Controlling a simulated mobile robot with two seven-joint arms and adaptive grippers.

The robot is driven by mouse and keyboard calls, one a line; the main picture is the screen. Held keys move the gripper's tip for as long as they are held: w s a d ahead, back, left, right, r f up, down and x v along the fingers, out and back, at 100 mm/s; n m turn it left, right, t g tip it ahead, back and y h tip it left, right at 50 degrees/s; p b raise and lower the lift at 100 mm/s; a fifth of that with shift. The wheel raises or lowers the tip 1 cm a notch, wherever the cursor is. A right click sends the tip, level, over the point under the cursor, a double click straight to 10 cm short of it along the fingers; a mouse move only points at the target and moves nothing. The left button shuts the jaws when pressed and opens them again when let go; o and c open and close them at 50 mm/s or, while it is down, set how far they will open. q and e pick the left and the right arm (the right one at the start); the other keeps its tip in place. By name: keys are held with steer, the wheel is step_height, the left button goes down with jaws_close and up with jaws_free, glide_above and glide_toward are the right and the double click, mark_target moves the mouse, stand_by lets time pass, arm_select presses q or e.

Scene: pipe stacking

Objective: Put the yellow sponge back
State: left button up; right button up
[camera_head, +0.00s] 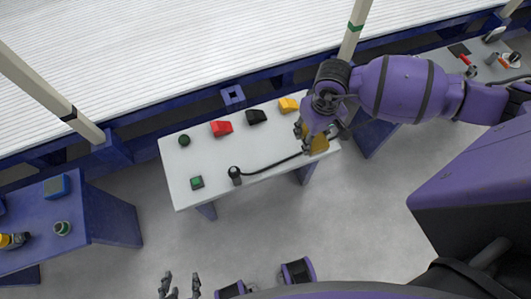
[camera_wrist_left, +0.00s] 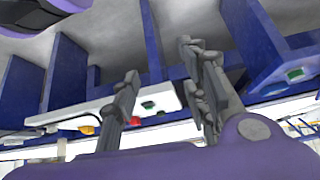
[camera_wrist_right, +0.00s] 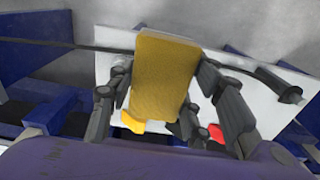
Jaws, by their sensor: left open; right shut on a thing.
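The yellow sponge (camera_head: 319,144) is in my right gripper (camera_head: 308,136), over the right end of the white panel (camera_head: 215,165) in the head view. In the right wrist view the sponge (camera_wrist_right: 165,75) is a flat yellow block between the fingers, with the panel (camera_wrist_right: 110,50) behind it. Whether the sponge touches the panel I cannot tell. My left gripper (camera_head: 180,287) is at the bottom edge of the head view, open and empty; its spread fingers (camera_wrist_left: 160,70) show in the left wrist view.
Blue tables stand left and right. Grey floor is clear in front.

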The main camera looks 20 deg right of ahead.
steer(key=w+a+f, duration=0.3)
steer(key=w+a, duration=0.1)
steer(key=a, duration=0.4)
glide_above(267, 155)
steer(key=f, duration=0.5)
steer(key=shift+s+d+f, duration=0.15)
steer(key=shift+d+f, duration=0.1)
steer(key=shift+d, duration=0.05)
steer(key=shift+a+f, duration=0.2)
steer(key=f, duration=0.3)
steer(key=shift+a+f, duration=0.1)
steer(key=shift+a, duration=0.1)
steer(key=shift+f, duration=0.2)
steer(key=shift+w, duration=0.2)
steer(key=shift+d+f, duration=0.1)
steer(key=shift+f, duration=0.05)
steer(key=o, duration=0.9)
arm_select(q)
steer(key=shift+s+f, duration=0.2)
steer(key=shift+s, duration=0.3)
arm_select(e)
steer(key=shift+o, duration=0.6)
